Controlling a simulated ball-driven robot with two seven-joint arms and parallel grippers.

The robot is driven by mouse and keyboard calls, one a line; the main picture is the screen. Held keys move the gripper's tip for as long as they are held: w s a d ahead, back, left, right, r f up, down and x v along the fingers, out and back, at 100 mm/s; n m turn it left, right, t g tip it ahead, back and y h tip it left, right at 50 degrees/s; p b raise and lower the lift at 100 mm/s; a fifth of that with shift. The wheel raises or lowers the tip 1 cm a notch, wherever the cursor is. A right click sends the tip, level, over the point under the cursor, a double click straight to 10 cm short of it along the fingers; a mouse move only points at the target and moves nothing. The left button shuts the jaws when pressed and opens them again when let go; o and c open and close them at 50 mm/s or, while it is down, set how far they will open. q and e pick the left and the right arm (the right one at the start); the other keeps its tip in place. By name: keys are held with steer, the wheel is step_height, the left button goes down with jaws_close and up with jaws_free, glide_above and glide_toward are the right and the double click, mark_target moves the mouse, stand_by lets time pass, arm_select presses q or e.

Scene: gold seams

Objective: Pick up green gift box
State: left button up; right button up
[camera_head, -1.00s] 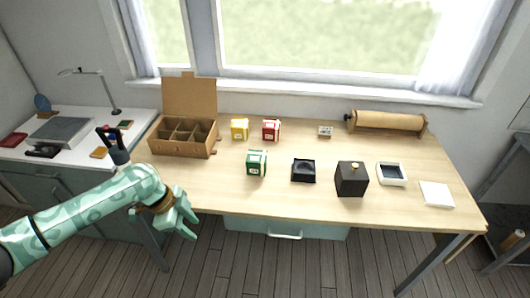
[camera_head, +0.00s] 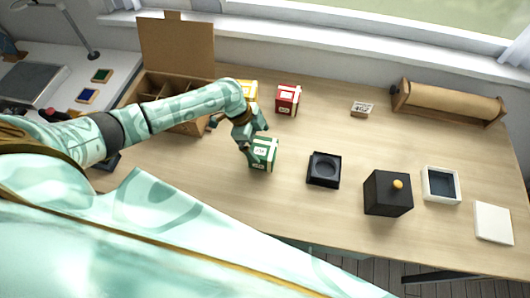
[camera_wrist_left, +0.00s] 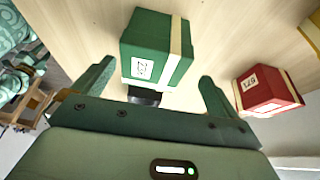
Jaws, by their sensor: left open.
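The green gift box (camera_head: 265,153) with a cream ribbon and a white label stands on the wooden table in the head view. It also shows in the left wrist view (camera_wrist_left: 150,48), ahead of and between the spread fingers. My left gripper (camera_head: 257,143) is open right beside the box, at its left and far side in the head view. In the left wrist view my left gripper (camera_wrist_left: 156,74) has a finger on either side, with gaps to the box. I cannot tell whether a finger touches it. My right gripper is not in view.
A red gift box (camera_head: 288,100) and a partly hidden yellow one (camera_head: 248,92) stand behind. The divided cardboard box (camera_head: 176,48) is at the back left. A black tray (camera_head: 324,170) and a black box (camera_head: 388,194) stand to the right. The table front is partly hidden by my body.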

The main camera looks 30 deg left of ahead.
mark_target(262, 147)
arm_select(q)
steer(key=shift+s+d+f, duration=0.15)
steer(key=shift+d+f, duration=0.15)
steer(key=shift+f, duration=0.25)
steer(key=b+x, duration=0.1)
steer(key=x, duration=0.3)
steer(key=shift+d+f, duration=0.15)
steer(key=shift+d, duration=0.15)
steer(key=shift+s, duration=0.1)
steer(key=c, duration=1.2)
